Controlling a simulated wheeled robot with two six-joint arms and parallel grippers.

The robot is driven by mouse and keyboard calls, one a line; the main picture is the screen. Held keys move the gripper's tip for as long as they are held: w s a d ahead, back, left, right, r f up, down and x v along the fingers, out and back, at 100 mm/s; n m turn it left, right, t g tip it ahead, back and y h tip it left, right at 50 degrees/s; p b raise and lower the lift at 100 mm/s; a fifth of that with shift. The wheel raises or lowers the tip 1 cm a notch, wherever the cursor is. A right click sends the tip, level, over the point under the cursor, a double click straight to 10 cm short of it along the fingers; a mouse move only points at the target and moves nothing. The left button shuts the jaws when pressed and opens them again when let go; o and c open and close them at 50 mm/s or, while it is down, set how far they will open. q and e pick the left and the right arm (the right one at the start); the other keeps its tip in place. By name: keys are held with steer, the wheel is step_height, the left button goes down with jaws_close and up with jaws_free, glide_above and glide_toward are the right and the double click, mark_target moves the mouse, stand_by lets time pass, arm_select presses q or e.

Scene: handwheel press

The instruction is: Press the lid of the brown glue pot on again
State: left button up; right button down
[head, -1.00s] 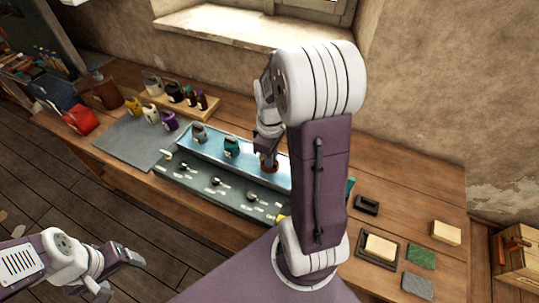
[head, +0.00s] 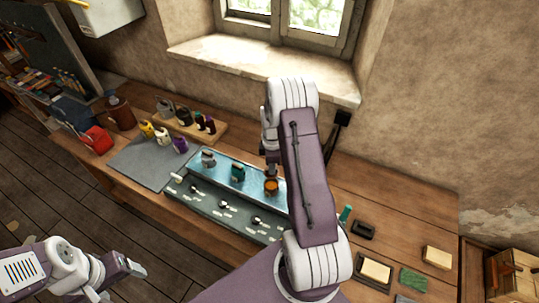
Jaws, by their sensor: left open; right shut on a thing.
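An orange-brown pot (head: 271,188) stands at the right end of the row in the blue-grey metal tray (head: 222,163), with an orange top facing up. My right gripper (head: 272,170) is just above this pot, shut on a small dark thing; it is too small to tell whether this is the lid. The arm covers part of the area to the right of the pot. My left gripper (head: 118,281) is open and empty at the lower left, away from the bench.
A grey pot (head: 208,158) and a teal pot (head: 237,173) stand in the same tray. A green-handled thing (head: 346,214) is right of my arm.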

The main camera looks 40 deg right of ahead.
mark_target(272, 177)
steer(key=shift+s+a+r, duration=0.1)
steer(key=shift+s, duration=0.05)
steer(key=shift+f+b, duration=0.7)
step_height(272, 177, down, 4)
steer(key=b, duration=0.3)
steer(key=shift+f+b, duration=0.35)
steer(key=shift+f, duration=0.15)
steer(key=shift+f, duration=0.15)
stand_by(0.5)
stand_by(0.7)
steer(key=c, duration=1.4)
jaws_free()
steer(key=shift+o, duration=0.4)
steer(key=o, duration=0.4)
